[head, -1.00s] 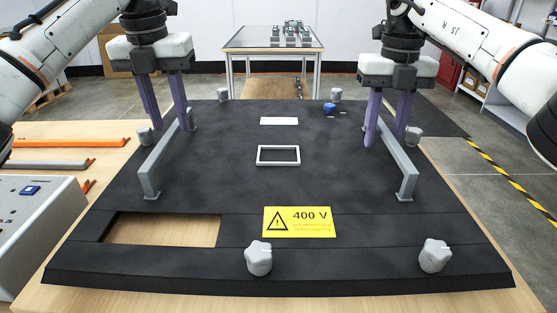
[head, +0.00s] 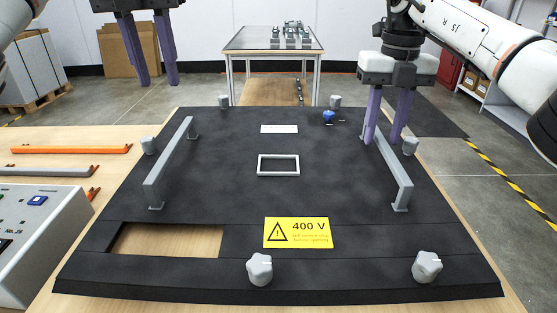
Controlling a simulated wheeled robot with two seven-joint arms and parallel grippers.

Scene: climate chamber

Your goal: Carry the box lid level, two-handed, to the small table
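The box lid (head: 210,185) is a large dark panel. It lies over the wooden table in front of me and looks level; what is under it is hidden. It has grey bar handles on its left (head: 170,163) and right (head: 394,172), a yellow 400 V label (head: 298,233) and an open cutout at front left. My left gripper (head: 157,83) is open and empty, above and beyond the left handle. My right gripper (head: 383,141) is at the far part of the right handle, its fingers apart on either side of the bar. The small table (head: 240,40) stands beyond.
Grey knobs (head: 260,269) stand near the lid's edges, and a blue item (head: 328,116) lies at its far right. Orange (head: 70,150) and grey bars and a control box (head: 40,245) are on the left. Open floor lies between the tables.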

